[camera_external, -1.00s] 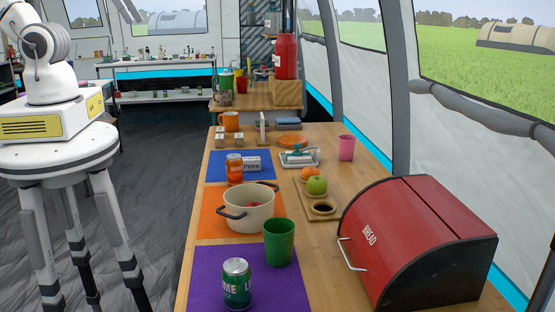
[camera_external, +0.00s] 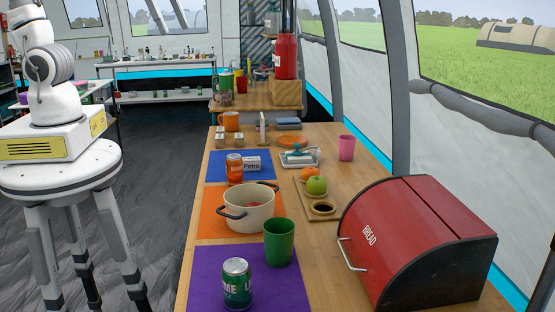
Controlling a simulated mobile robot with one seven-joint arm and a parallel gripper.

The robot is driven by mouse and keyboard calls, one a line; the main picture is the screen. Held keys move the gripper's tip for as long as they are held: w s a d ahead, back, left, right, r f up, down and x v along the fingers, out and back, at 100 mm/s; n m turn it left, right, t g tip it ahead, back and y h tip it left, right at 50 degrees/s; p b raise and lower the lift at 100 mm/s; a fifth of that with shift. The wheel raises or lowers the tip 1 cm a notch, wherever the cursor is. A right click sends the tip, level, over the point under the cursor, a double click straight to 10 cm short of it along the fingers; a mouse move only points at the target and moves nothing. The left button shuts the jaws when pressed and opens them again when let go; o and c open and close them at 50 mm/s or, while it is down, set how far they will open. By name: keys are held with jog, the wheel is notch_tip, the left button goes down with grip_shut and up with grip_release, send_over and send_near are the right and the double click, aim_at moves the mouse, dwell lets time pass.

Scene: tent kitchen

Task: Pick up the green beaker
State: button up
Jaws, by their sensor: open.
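The green beaker (camera_external: 279,243) is a plain, upright cup. It stands near the front of the long wooden table, at the far right part of the purple mat (camera_external: 208,275). It is just right of and nearer than the cream pot (camera_external: 247,212), and behind and right of a green can (camera_external: 237,284). Nothing covers it. My arm shows in part at the far left, on its stand beside the table, well away from the beaker. My gripper is out of the picture.
A red bread bin (camera_external: 415,245) stands right of the beaker. Behind it lie a wooden board (camera_external: 307,196) with fruit and a pink cup (camera_external: 346,148). Bare tabletop (camera_external: 318,240) shows between the beaker and the bin.

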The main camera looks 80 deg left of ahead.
jog(key=w+d+f+m+g+b, duration=0.1)
jog(key=w+d+f+m+b, duration=0.25)
jog(key=w+f, duration=0.35)
jog(key=m+g+h+b, duration=0.1)
jog(key=m+g+b, duration=0.2)
jog(key=m+b, duration=0.55)
send_over(279, 235)
jog(key=a, duration=0.6)
notch_tip(279, 235, down, 22)
jog(key=shift+n, duration=0.3)
jog(key=f, duration=0.5)
jog(key=d+f+b, duration=0.1)
jog(key=f, duration=0.5)
jog(key=d+f+b, duration=0.1)
jog(key=f, duration=0.5)
jog(key=shift+w+d, duration=0.1)
jog(key=shift+w, duration=0.05)
jog(key=shift+d+f, duration=0.1)
jog(key=shift+f, duration=0.4)
jog(key=shift+r, duration=0.1)
jog(key=c, duration=1.1)
